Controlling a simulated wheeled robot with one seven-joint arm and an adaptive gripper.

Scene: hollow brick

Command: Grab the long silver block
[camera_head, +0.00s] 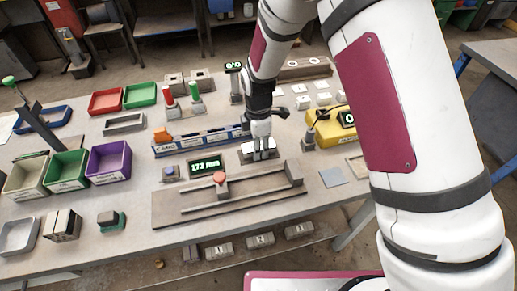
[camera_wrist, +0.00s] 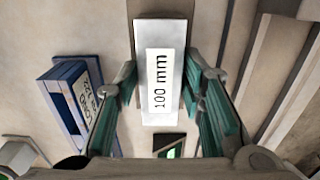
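The long silver block, labelled "100 mm" (camera_wrist: 160,30), lies between the two fingers of my gripper (camera_wrist: 160,75) in the wrist view. The green-padded fingers are spread along its two long sides, with a narrow gap seen at each. In the head view my gripper (camera_head: 258,154) points straight down at the silver block (camera_head: 244,158), which rests on the grey workbench (camera_head: 140,180). The fingers hide part of the block there. The fingertips are low over it; their exact height is hard to tell.
A blue labelled rack (camera_head: 205,140) stands behind and left of the block. A digital display (camera_head: 206,165) is to its left. A slotted rail fixture (camera_head: 240,200) lies in front. A yellow device (camera_head: 328,127) is to the right, and coloured bins (camera_head: 108,160) are far left.

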